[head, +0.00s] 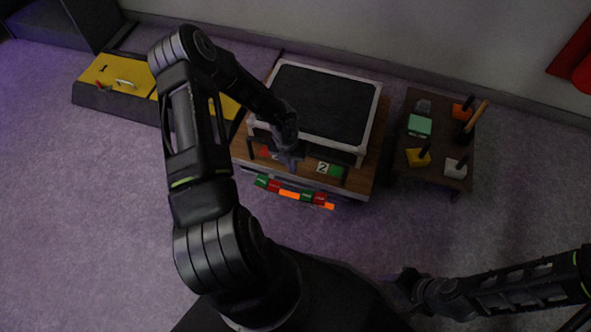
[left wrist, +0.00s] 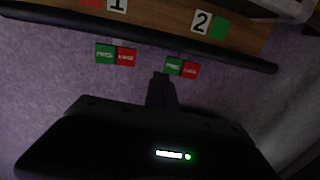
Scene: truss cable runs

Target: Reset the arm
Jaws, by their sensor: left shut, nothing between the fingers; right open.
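My left arm reaches up and over, and its gripper (head: 289,160) hangs at the front of the wooden table (head: 361,185). The gripper is shut with nothing in it. In the left wrist view its closed fingertips (left wrist: 162,78) point toward the table's front edge, just below green and red tags (left wrist: 182,68), apart from them as far as I can tell. A sign "2" (head: 323,168) with a green patch is right of the gripper; the red patch to its left is partly hidden by it. My right gripper (head: 402,284) is low at the right, open and empty, over the floor.
A black-topped frame (head: 325,104) stands on the table. Several green, red and orange pieces (head: 290,193) line its front. A small dark table (head: 402,140) with coloured blocks and handled tools stands right. Yellow-topped boxes (head: 117,72) are left. The carpet in front is clear.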

